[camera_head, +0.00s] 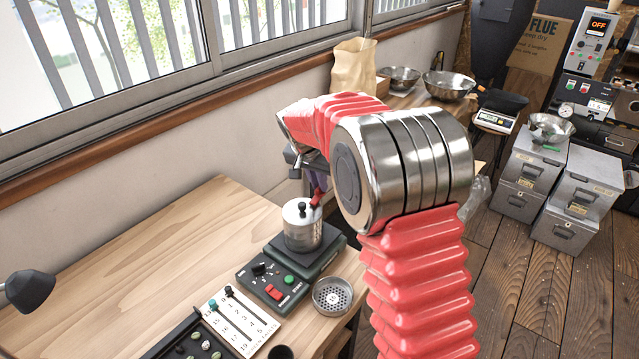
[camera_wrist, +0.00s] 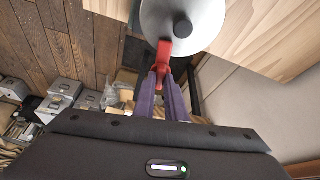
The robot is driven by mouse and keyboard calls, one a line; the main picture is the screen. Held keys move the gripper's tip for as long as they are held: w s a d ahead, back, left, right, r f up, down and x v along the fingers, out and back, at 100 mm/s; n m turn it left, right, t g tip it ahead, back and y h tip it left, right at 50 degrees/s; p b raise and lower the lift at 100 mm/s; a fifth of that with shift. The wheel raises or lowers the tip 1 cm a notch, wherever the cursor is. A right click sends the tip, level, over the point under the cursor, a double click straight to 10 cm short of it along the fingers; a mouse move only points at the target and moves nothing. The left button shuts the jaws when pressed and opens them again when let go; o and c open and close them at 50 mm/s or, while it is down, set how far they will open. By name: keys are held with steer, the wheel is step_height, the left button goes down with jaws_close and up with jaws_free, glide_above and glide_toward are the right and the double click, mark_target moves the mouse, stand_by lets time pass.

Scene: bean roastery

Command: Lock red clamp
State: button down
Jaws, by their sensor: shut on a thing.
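The red clamp (camera_wrist: 164,55) is a small red lever at the edge of a round metal canister (camera_wrist: 190,22). In the head view the clamp (camera_head: 317,198) sits at the canister's upper right side, and the lidded canister (camera_head: 302,228) with a black knob stands upright on a dark machine (camera_head: 318,258). My gripper (camera_wrist: 165,76), with purple fingers, is shut on the red clamp in the wrist view. In the head view my gripper (camera_head: 316,181) is mostly hidden behind my red arm. Whether the clamp is latched cannot be told.
The machine's control panel (camera_head: 272,284) has a red switch and a green button. A perforated metal cup (camera_head: 332,296) stands close on the right. A numbered card (camera_head: 240,320) and a bean tray (camera_head: 190,340) lie in front. The table's left part (camera_head: 150,250) is clear.

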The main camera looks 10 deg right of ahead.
steer(key=shift+a+m+g, duration=0.1)
steer(key=shift+m+g, duration=0.2)
steer(key=shift+m, duration=0.8)
steer(key=shift+h, duration=0.3)
steer(key=c, duration=1.8)
jaws_free()
steer(key=shift+r, duration=0.15)
steer(key=v, duration=1.3)
steer(key=shift+r, duration=0.2)
steer(key=shift+a, duration=0.1)
